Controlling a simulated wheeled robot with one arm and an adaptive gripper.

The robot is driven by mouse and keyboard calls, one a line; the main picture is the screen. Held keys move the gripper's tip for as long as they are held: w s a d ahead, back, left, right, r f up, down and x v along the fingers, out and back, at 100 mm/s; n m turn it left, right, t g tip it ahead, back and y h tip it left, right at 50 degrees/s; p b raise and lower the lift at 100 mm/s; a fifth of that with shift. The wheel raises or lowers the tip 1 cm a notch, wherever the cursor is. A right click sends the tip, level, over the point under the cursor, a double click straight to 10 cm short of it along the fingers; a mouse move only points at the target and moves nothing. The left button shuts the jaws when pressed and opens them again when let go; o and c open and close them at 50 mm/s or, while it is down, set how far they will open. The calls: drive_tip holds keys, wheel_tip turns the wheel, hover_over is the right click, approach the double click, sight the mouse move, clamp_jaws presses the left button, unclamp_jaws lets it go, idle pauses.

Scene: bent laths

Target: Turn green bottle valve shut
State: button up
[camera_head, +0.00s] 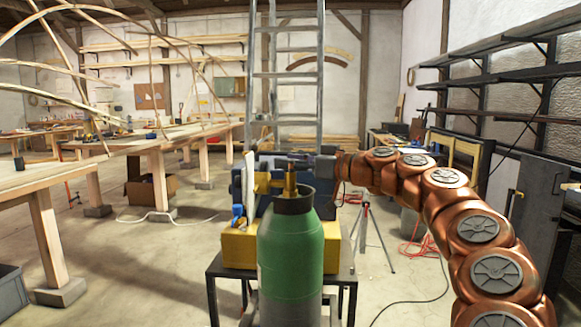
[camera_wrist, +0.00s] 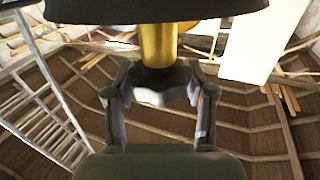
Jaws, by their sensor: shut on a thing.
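The green bottle (camera_head: 291,250) stands upright in the head view, with a dark collar (camera_head: 293,203) around its neck. A brass valve (camera_head: 290,181) rises from the collar. My gripper (camera_head: 300,160) reaches in level from the right at the valve's top. In the wrist view, my gripper (camera_wrist: 160,78) has one finger on each side of a dark grey valve knob (camera_wrist: 165,82) and is shut on it. The brass stem (camera_wrist: 158,45) and the dark collar (camera_wrist: 150,8) show above the knob there. The knob's turn angle cannot be told.
A dark metal stand (camera_head: 212,290) with a yellow-and-blue thing (camera_head: 238,245) is close behind the bottle. A ladder (camera_head: 285,80) stands farther back. Wooden workbenches (camera_head: 160,140) line the left, and dark shelves (camera_head: 510,90) the right. Open floor lies at front left.

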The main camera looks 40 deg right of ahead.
drive_tip(key=shift+a+f+m+t+h+b, duration=0.1)
drive_tip(key=shift+f+m+t+h+b, duration=0.1)
drive_tip(key=shift+m+t+h+b, duration=1)
drive_tip(key=m+h+b, duration=0.1)
drive_tip(key=h+b, duration=0.1)
drive_tip(key=shift+h, duration=0.4)
drive_tip(key=shift+r+m+h+b, duration=0.2)
drive_tip(key=shift+m+h+b, duration=0.25)
drive_tip(key=shift+m+h, duration=0.4)
drive_tip(key=shift+h, duration=0.25)
drive_tip(key=o, duration=1.2)
drive_tip(key=shift+s+d, duration=0.2)
drive_tip(key=shift+s, duration=1.7)
drive_tip(key=shift+s+d, duration=0.15)
drive_tip(key=shift+s, duration=1.7)
